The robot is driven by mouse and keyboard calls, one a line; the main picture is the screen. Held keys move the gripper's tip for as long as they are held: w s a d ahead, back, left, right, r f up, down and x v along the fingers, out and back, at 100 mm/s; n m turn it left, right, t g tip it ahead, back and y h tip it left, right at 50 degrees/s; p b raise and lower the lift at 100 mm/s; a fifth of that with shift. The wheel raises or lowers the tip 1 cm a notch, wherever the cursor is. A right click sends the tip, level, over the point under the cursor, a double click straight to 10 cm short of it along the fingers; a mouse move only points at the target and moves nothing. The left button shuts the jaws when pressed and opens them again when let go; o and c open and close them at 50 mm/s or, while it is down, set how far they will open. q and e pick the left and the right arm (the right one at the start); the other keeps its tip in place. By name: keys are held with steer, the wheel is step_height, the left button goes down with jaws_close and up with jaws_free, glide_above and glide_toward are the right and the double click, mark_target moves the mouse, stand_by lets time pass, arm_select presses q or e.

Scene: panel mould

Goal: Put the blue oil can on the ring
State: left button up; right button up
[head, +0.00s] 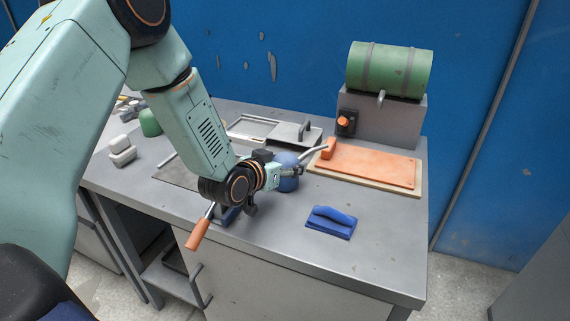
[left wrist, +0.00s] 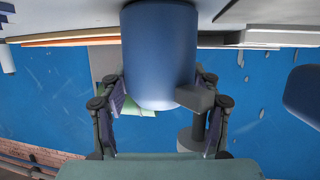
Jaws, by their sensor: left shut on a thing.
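The blue oil can (head: 288,182) is in my left gripper (head: 282,173), over the middle of the bench; its thin grey spout points right, toward the orange panel. In the left wrist view the can's blue body (left wrist: 160,50) fills the space between the two fingers of the left gripper (left wrist: 160,105), which are shut on it. I cannot tell whether the can's base touches the bench. I cannot make out the ring in either view; my left arm covers part of the bench. My right gripper is not in view.
A blue float (head: 332,222) lies near the front edge, and an orange-handled tool (head: 198,234) juts over it. An orange panel (head: 375,165) lies at right. Grey blocks (head: 122,150) lie left.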

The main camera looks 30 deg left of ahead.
arm_select(q)
steer(key=o, duration=1.1)
steer(key=shift+w+d, duration=0.1)
steer(key=shift+w, duration=0.15)
steer(key=o, duration=0.3)
steer(key=shift+s+r, duration=0.15)
steer(key=shift+s, duration=0.2)
steer(key=shift+w, duration=0.25)
steer(key=shift+p+v, duration=1.8)
steer(key=shift+v, duration=4.25)
